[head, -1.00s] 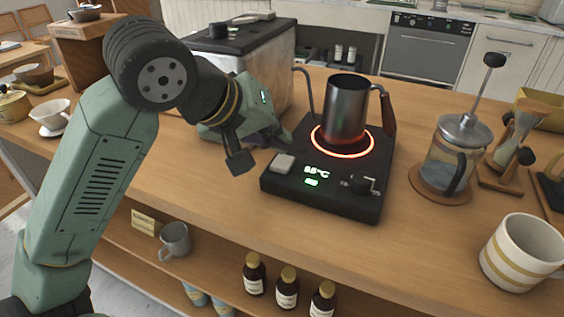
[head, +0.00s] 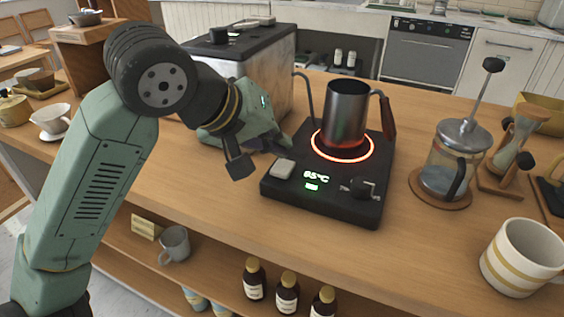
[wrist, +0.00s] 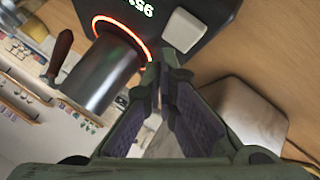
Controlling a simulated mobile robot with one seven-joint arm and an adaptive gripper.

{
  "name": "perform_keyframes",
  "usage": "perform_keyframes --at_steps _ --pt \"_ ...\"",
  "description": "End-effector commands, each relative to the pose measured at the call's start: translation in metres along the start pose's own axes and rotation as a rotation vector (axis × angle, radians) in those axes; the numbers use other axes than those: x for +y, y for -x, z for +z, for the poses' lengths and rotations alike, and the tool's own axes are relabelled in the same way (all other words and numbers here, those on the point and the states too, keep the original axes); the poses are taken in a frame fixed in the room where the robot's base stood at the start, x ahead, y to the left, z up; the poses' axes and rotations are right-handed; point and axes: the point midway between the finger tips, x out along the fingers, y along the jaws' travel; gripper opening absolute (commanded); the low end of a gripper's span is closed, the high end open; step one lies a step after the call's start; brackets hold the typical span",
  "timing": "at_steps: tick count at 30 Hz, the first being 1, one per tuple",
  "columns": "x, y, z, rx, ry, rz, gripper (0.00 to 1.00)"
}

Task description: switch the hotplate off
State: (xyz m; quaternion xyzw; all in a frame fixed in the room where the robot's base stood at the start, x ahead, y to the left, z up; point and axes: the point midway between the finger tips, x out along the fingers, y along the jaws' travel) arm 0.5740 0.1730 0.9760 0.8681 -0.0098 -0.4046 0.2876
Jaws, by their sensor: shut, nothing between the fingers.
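The black hotplate (head: 330,208) sits on the wooden counter. A dark metal kettle (head: 346,112) stands on the ring. My gripper (head: 284,143) is shut and empty, just left of the hotplate and behind the button. In the wrist view, the closed fingertips (wrist: 160,78) are near the button (wrist: 184,30), apart from it.
A large metal-sided machine (head: 270,80) stands behind my gripper. A French press (head: 447,165) is right of the hotplate, and a striped mug (head: 520,257) is at the front right. Bottles (head: 287,290) stand on the lower shelf. The counter before the hotplate is clear.

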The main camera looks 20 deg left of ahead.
Motion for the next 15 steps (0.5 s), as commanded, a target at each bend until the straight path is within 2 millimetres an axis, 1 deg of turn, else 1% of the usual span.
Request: perform_keyframes --at_steps 7,15 --pt "-0.0007 -0.001 0.0007 0.0 0.0 0.0 0.0" --pt "-0.0049 -0.0067 0.0046 0.0 0.0 0.0 0.0"
